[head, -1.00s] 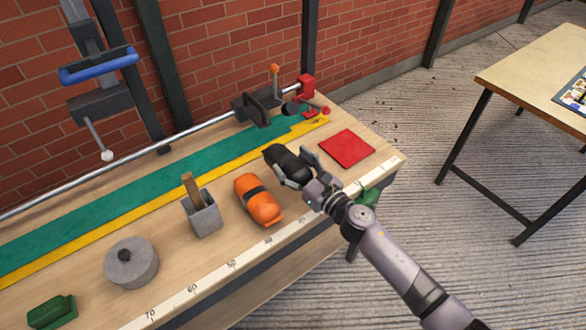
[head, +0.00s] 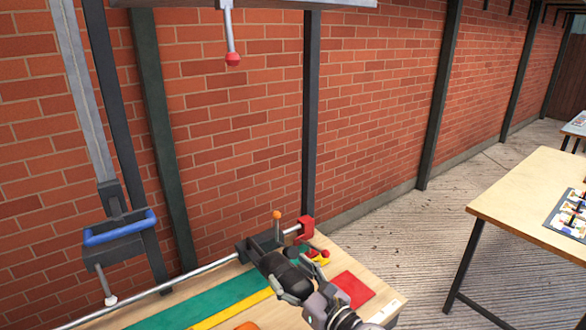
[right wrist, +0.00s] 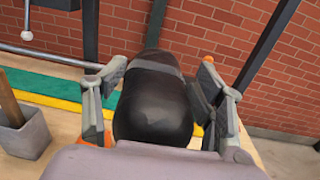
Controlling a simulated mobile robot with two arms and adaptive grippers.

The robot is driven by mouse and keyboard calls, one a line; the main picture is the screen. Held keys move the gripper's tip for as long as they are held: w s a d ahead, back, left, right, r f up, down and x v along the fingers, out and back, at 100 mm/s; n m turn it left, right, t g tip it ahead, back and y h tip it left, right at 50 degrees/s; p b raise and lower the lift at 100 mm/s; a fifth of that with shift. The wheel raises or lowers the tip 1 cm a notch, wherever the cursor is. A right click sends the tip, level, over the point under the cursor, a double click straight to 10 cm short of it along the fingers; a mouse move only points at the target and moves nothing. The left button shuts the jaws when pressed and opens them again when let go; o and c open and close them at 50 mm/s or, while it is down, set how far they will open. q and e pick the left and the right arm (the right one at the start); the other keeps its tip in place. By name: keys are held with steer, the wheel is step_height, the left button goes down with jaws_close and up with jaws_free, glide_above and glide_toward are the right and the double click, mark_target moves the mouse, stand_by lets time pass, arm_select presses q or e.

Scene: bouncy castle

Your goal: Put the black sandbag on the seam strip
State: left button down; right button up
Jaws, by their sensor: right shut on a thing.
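The black sandbag (head: 284,273) is dark and rounded, with a lighter band that shows in the right wrist view (right wrist: 153,105). My right gripper (head: 297,277) is shut on it, with a finger on each side of the bag. The bag appears to be held above the bench; its exact height is hard to tell. The green strip (head: 190,300) with a yellow edge (head: 232,311) runs along the bench behind and left of the bag. It shows too in the right wrist view (right wrist: 60,88). My left gripper is not in view.
A black clamp block (head: 262,245) with an orange knob and a red end piece (head: 306,229) stand behind the bag on a metal rail (head: 190,285). A red square (head: 353,289) lies right of the gripper. A blue-handled device (head: 118,230) hangs left. A grey holder (right wrist: 25,135) shows in the wrist view.

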mark_target(295, 314)
steer(key=shift+m+t+h, duration=0.6)
steer(key=shift+m+h, duration=0.1)
steer(key=shift+h, duration=0.2)
steer(key=s, duration=1)
steer(key=shift+s+d+r, duration=0.25)
steer(key=shift+d+r, duration=0.05)
steer(key=shift+r, duration=0.1)
steer(key=s+d+m+t+h, duration=0.1)
steer(key=s+d+m+h, duration=0.1)
steer(key=d, duration=0.4)
steer(key=s+d+m+t+h, duration=0.1)
steer(key=s+d+m+h, duration=0.1)
steer(key=s+d+h, duration=0.2)
steer(key=s+d+f+m+h, duration=0.1)
steer(key=s+d+m+h, duration=0.1)
steer(key=s+d, duration=0.3)
steer(key=shift+s+d+t+h, duration=0.2)
steer(key=shift+d+h, duration=0.1)
steer(key=shift+d, duration=0.45)
steer(key=shift+s+d+t+h, duration=0.1)
steer(key=shift+d+t+h, duration=0.15)
steer(key=shift+d, duration=0.5)
steer(key=shift+s+d+h, duration=0.2)
steer(key=shift+d+h, duration=0.05)
steer(key=shift+d, duration=0.1)
steer(key=shift+r, duration=0.1)
